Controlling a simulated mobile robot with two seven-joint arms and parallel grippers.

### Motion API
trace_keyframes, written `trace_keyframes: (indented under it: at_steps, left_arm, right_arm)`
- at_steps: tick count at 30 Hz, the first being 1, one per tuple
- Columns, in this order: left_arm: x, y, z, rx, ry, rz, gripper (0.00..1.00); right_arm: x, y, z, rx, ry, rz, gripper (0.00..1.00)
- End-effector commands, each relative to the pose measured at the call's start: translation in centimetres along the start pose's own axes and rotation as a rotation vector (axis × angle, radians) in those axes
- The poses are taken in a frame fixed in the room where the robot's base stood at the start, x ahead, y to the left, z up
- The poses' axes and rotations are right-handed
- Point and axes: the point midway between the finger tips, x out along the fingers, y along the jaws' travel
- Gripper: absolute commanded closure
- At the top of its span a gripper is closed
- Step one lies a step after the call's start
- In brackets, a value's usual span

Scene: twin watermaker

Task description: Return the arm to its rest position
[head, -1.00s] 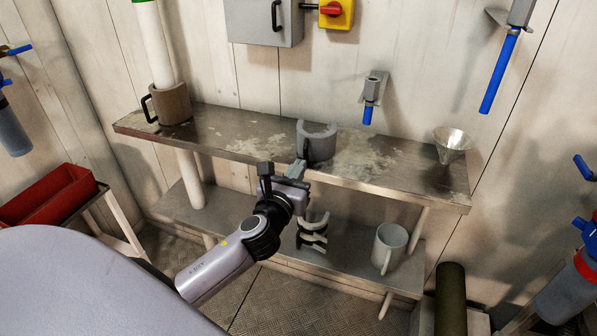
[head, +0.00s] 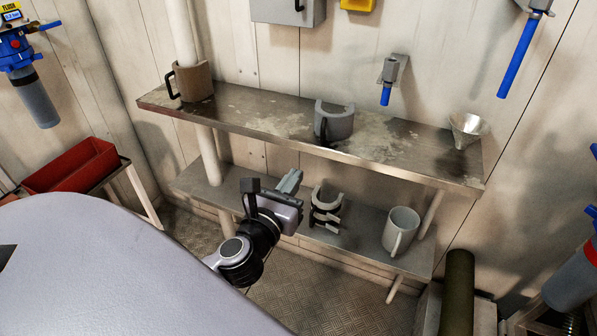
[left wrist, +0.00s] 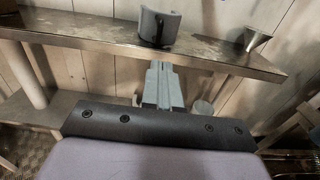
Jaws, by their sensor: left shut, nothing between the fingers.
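My left gripper (head: 290,181) is shut and empty in the head view. It is in front of the two-level shelf, below the level of the upper shelf's front edge and apart from the things there. In the left wrist view its closed fingers (left wrist: 161,80) point toward the upper shelf (left wrist: 205,54). A grey cup-like holder (head: 333,122) stands on the upper shelf, beyond the fingers; it also shows in the left wrist view (left wrist: 158,28). My right gripper is not in view.
A brown holder (head: 196,82) and a metal funnel (head: 468,126) are on the upper shelf (head: 250,124). The lower shelf bears a white mug (head: 400,230) and a clip-like part (head: 325,208). A red bin (head: 72,168) is at left, a dark green cylinder (head: 457,290) at lower right.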

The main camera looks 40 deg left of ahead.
Motion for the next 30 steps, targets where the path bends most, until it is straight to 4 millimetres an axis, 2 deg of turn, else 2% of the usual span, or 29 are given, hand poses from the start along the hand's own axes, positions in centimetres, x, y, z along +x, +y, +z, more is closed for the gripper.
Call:
trace_keyframes:
  at_steps: [21, 23, 26, 30]
  left_arm:
    - [-0.4, 0.0, -0.3, -0.029, 0.012, -0.002, 1.00]
    - [-0.7, -0.2, -1.1, -0.091, 0.038, -0.006, 1.00]
    - [-1.4, -0.6, -3.3, -0.292, 0.118, -0.012, 1.00]
    - [-3.4, -1.6, -7.6, -0.722, 0.275, 0.017, 1.00]
  right_arm:
    - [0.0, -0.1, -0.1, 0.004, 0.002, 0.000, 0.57]
    - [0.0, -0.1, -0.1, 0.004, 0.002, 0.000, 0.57]
    - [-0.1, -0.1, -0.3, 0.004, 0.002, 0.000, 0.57]
    - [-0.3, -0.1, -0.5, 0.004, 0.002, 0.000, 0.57]
